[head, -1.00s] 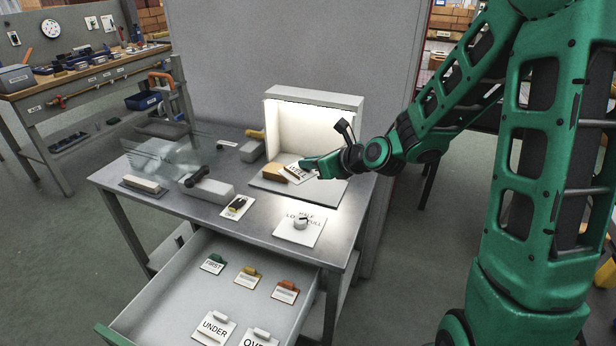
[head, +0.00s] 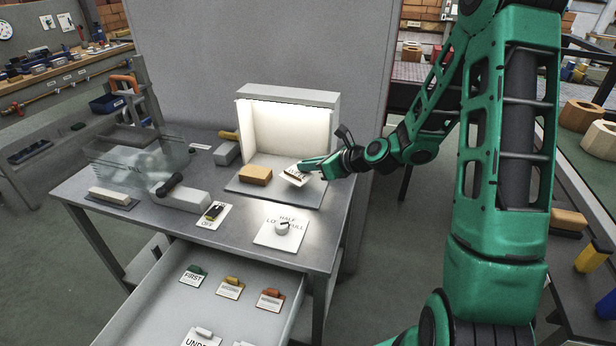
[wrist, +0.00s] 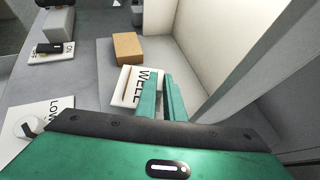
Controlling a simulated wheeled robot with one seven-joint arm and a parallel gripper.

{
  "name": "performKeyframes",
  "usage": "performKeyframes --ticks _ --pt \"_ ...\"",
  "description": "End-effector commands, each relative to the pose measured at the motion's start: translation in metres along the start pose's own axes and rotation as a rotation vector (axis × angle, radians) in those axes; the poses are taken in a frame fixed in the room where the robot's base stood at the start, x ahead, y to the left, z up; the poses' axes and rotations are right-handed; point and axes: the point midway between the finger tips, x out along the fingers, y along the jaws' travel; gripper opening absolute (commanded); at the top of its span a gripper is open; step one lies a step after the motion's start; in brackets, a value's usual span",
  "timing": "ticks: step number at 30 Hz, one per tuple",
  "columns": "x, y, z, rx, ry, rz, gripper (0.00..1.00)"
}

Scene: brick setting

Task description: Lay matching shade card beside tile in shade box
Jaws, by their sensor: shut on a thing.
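The shade box (head: 290,97) is a lit white booth at the back of the bench, with a grey floor mat (head: 286,196) reaching out in front. The tile, an orange-tan block (head: 256,175), sits on the mat at its left; it also shows in the wrist view (wrist: 128,46). My gripper (head: 306,165) is shut on a white card (head: 292,179) to the right of the tile. The wrist view shows the card (wrist: 123,88), lettered WELL, at the green fingers (wrist: 163,97). A gap separates card and tile. Whether the card touches the mat is unclear.
An open drawer (head: 160,303) below holds green, yellow and orange tabbed cards and white cards. A dial plate (head: 268,234) and a switch plate (head: 220,212) lie on the bench front. The booth's right wall (wrist: 218,85) stands close to my gripper.

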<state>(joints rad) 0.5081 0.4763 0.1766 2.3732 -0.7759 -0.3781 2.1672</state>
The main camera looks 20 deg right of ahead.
Motion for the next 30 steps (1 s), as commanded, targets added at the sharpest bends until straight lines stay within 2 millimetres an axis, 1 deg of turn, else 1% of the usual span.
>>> performKeyframes --ticks 3,9,12,25,26,27,28,30 --pt "0.002 -0.002 -0.005 0.000 0.000 0.001 0.00" --pt "0.014 -0.001 -0.026 0.002 0.001 0.002 0.00" --pt "0.018 -0.001 -0.034 0.001 0.001 0.002 0.00" --pt "0.021 -0.001 -0.038 0.000 0.000 0.001 0.00" --pt "0.021 -0.001 -0.038 -0.001 -0.001 0.001 0.13" --pt "0.020 -0.001 -0.037 -0.001 -0.001 0.000 0.23" --pt "0.020 -0.001 -0.037 -0.001 -0.001 0.000 0.27" --pt "0.020 -0.002 -0.037 -0.001 -0.001 0.000 0.27"
